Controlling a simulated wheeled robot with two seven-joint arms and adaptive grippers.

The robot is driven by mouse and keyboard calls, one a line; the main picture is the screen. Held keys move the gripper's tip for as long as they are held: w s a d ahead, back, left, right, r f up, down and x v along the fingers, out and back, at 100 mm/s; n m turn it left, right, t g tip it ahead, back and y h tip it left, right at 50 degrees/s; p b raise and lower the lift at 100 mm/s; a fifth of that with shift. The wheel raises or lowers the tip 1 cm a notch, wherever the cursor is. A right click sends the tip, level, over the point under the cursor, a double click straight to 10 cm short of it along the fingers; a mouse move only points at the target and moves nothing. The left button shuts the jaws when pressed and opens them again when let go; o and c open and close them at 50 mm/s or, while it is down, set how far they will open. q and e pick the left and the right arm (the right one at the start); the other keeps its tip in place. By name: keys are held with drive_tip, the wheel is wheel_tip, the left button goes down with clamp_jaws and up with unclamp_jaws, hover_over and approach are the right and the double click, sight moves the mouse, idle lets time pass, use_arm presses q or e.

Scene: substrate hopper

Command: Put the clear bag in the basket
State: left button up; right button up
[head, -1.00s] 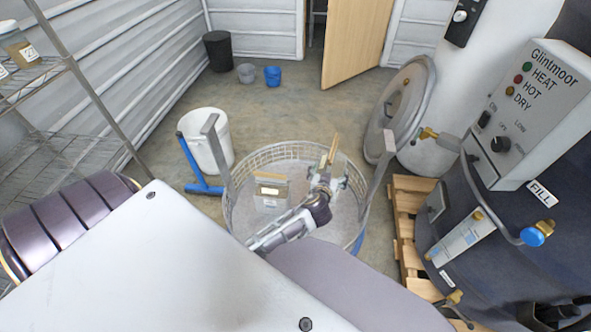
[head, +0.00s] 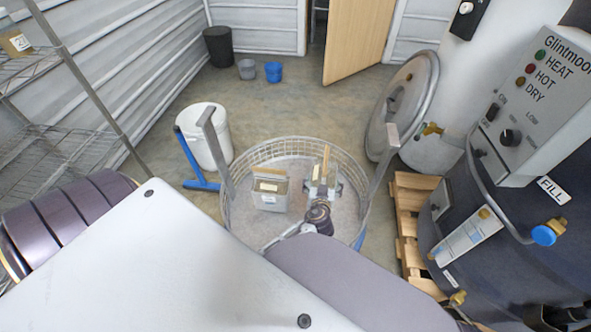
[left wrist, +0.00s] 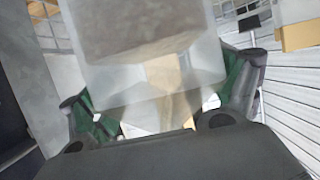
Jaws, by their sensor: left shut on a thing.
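My left gripper (head: 322,190) is over the right part of the round wire basket (head: 262,152). It is shut on the clear bag (head: 326,165), whose tan top strip stands up in the head view. In the left wrist view the bag (left wrist: 140,35) is see-through with brown-grey filling, and my gripper (left wrist: 165,105) has a finger on each side of it. I cannot tell whether the bag touches the basket floor. My right gripper is not in view.
A second, similar bag with a label (head: 270,192) stands in the basket's left part. Two upright grey bars (head: 216,150) rise at the basket's sides. A white bucket (head: 205,135) and blue squeegee (head: 196,160) are left; a wooden pallet (head: 408,220) and machine (head: 500,215) are right.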

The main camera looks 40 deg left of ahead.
use_arm(q)
drive_tip(key=shift+w, duration=0.1)
